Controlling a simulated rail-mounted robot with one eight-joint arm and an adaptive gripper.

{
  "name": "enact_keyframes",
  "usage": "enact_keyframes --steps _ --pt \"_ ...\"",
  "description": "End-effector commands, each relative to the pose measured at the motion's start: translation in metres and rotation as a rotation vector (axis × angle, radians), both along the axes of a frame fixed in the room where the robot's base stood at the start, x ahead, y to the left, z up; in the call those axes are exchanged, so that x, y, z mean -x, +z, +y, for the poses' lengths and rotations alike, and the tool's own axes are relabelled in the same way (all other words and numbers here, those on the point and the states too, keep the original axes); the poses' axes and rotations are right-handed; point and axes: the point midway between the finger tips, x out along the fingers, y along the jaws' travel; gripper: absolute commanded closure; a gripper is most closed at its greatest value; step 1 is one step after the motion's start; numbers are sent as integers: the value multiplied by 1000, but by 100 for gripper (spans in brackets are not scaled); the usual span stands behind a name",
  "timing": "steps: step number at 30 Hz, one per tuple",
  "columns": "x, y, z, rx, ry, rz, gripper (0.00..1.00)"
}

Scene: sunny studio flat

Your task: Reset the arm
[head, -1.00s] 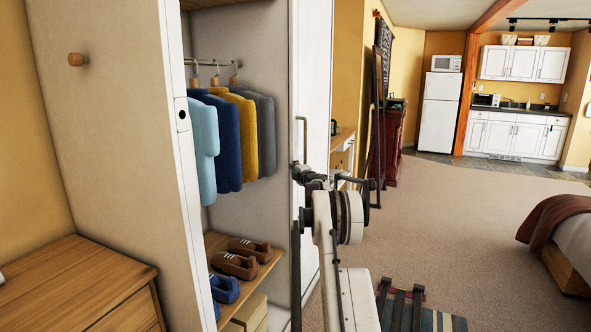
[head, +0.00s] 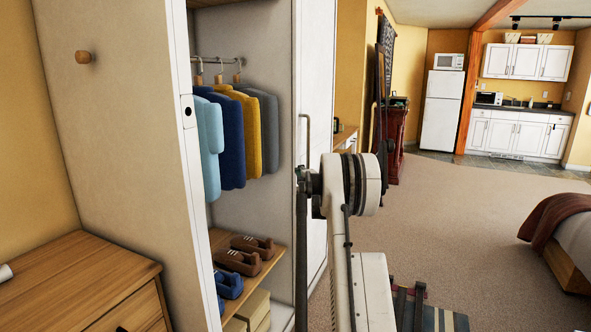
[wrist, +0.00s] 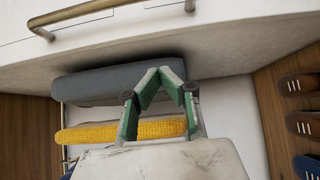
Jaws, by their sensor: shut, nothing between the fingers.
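My gripper (wrist: 159,76) shows in the wrist view with its green fingers drawn together at the tips, shut and empty. It is close to the open wardrobe, with its fingers in front of the hanging grey garment (wrist: 100,82) and yellow garment (wrist: 90,134). I cannot tell the exact gap to the garments. In the head view my arm rises beside the wardrobe's right door (head: 318,110); its joints and links hide most of the gripper end.
The wardrobe holds hanging clothes (head: 231,135) and brown shoes (head: 240,260) on a shelf. A metal door handle (wrist: 75,15) is close above in the wrist view. A wooden dresser (head: 75,280) stands at left. Open carpet (head: 460,220) lies to the right, before a bed (head: 575,235).

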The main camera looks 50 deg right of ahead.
Motion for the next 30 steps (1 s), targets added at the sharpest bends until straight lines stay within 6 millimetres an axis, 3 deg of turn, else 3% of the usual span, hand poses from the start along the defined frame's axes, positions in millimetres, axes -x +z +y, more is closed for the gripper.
enact_keyframes --steps 9,20,23,30 --pt "27 0 16 0 0 0 100" --pt "26 6 23 -7 -2 -9 100" --pt "19 26 40 -29 -9 -36 100" --pt "-1 100 116 -150 -51 -148 100"
